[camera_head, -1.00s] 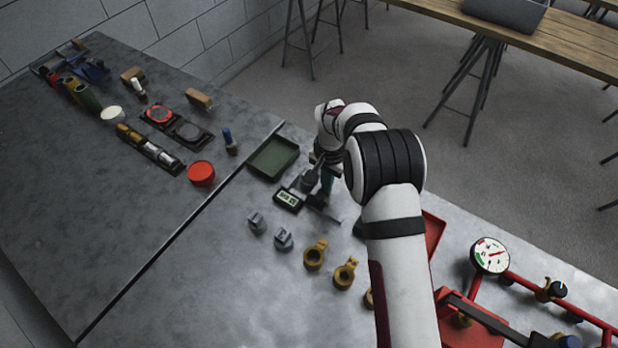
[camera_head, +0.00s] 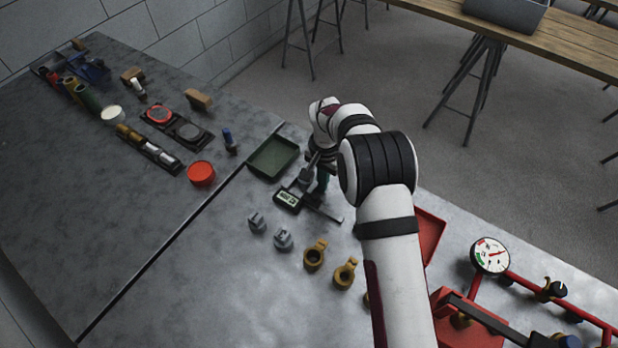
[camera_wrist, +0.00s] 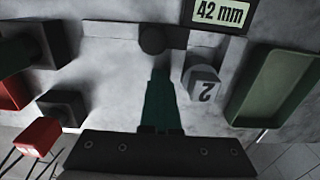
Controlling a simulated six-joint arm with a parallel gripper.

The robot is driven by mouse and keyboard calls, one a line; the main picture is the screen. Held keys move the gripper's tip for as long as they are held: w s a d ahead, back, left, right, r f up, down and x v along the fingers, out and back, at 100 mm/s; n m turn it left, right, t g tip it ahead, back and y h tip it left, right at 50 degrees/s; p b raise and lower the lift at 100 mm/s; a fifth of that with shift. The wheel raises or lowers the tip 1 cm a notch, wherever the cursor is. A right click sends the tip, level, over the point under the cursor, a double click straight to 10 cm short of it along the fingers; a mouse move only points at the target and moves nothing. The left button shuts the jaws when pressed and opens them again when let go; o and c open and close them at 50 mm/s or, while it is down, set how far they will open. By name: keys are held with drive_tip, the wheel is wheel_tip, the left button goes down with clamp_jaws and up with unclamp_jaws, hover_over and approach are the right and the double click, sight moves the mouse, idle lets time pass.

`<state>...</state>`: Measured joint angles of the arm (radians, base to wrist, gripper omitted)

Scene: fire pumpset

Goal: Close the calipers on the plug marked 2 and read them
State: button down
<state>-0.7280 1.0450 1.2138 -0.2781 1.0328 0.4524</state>
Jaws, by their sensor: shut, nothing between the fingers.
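The grey plug marked 2 (camera_wrist: 203,85) stands beside a pale caliper jaw (camera_wrist: 178,66) in the wrist view. Any gap between them is too small to judge. It shows small in the head view (camera_head: 307,176). The calipers' display (camera_wrist: 219,13) reads 42 mm; in the head view the display (camera_head: 287,198) lies left of my gripper. The caliper beam (camera_wrist: 110,29) runs across the top of the wrist view, with a dark round knob (camera_wrist: 152,41). My gripper (camera_wrist: 160,73) has green fingers, shut and empty, with tips just below this knob. It also shows in the head view (camera_head: 322,184).
A green tray (camera_head: 273,157) stands just beyond the calipers. Two more grey plugs (camera_head: 257,222) (camera_head: 283,238) and brass fittings (camera_head: 315,255) stand in front. Red pump piping with a gauge (camera_head: 490,256) is at the right.

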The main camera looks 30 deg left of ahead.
drive_tip(key=shift+d, duration=0.5)
wheel_tip(320, 180, up, 7)
idle(0.6)
